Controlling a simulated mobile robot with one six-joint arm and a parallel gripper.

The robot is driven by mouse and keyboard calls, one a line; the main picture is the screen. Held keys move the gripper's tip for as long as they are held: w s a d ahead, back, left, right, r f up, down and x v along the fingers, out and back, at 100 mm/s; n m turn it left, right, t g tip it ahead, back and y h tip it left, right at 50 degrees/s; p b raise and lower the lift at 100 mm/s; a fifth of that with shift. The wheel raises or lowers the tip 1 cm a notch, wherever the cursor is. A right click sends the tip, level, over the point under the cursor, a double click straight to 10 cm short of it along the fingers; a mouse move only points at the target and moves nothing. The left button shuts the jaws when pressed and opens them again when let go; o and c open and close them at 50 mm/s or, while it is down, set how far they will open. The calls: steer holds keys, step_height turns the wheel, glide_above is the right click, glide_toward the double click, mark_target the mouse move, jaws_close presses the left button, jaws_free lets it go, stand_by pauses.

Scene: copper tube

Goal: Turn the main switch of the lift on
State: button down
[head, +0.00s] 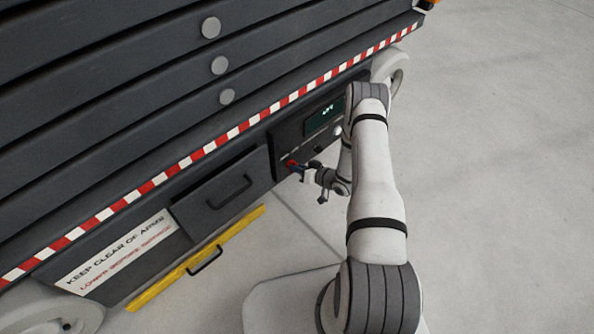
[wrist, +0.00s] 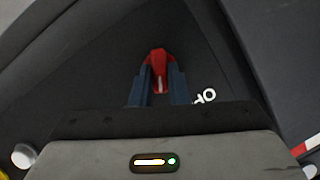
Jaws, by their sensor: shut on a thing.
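The main switch is a red knob (wrist: 160,58) on the lift's dark control panel. It also shows as a small red spot in the head view (head: 291,163). My gripper (wrist: 160,84) is at the panel with its two dark blue fingers on either side of the red knob, shut on it. A pale line shows on the knob between the fingers. In the head view my gripper (head: 303,173) reaches the panel from the right, and my arm hides part of the panel. Part of a white label (wrist: 204,97) shows right of the fingers.
A lit green display (head: 323,116) is on the panel above the knob. A drawer with a black handle (head: 230,192) is left of it. A yellow bar (head: 165,284) runs low along the lift. A wheel (head: 392,66) stands at the far end. Open floor (head: 500,200) lies to the right.

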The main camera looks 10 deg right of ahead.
steer(key=shift+w+d+f+m+y+b, duration=0.1)
steer(key=shift+m+y+b, duration=0.7)
steer(key=shift+m, duration=0.35)
steer(key=shift+w+d+f+m+y+b, duration=0.1)
steer(key=shift+m+y+b, duration=0.6)
steer(key=shift+m+b, duration=0.35)
steer(key=c, duration=1.4)
jaws_free()
steer(key=shift+s, duration=0.1)
steer(key=shift+d, duration=0.1)
steer(key=p+v, duration=0.2)
steer(key=v, duration=0.5)
steer(key=shift+s+d+p, duration=0.2)
steer(key=shift+d+p, duration=0.05)
steer(key=shift+p, duration=0.15)
steer(key=shift+r, duration=0.15)
